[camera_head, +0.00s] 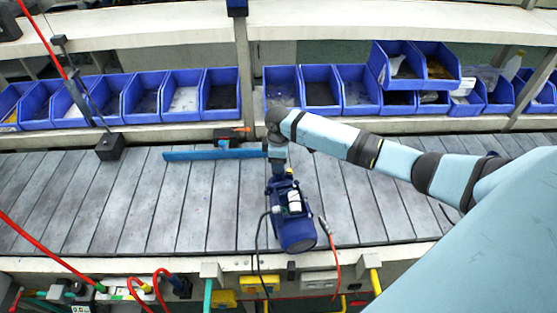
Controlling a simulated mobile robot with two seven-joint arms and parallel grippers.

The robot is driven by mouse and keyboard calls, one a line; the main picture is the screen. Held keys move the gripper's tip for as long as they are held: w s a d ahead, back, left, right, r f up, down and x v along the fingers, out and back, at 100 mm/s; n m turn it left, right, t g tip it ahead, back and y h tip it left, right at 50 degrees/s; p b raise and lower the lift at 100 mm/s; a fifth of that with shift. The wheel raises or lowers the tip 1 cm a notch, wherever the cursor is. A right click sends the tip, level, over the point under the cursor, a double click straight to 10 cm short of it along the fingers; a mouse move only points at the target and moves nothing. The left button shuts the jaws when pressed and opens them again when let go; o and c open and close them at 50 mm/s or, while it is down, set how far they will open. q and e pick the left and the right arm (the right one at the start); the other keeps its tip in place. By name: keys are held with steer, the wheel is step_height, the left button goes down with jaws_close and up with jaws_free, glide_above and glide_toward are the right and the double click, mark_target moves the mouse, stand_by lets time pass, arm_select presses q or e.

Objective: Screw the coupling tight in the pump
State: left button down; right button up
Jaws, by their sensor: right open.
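The blue pump (293,220) lies on the grey slatted conveyor, with its motor end toward the front edge. My right arm comes in from the right, and its wrist is bent down over the pump's far end. My right gripper (278,172) is at that far end, open. It is small here, and I cannot tell whether its fingers touch the pump. The coupling cannot be made out; the gripper and wrist cover that end. My left gripper is not in view.
A long blue bar (215,154) lies behind the pump to the left. A black block (110,147) stands farther left. Blue bins (183,97) line the shelf behind. A black cable and a red hose (332,250) hang beside the pump. The left conveyor is mostly clear.

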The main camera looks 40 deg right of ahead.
steer(key=shift+n, duration=0.3)
steer(key=n, duration=0.3)
stand_by(0.3)
steer(key=shift+n, duration=1.8)
steer(key=n, duration=0.3)
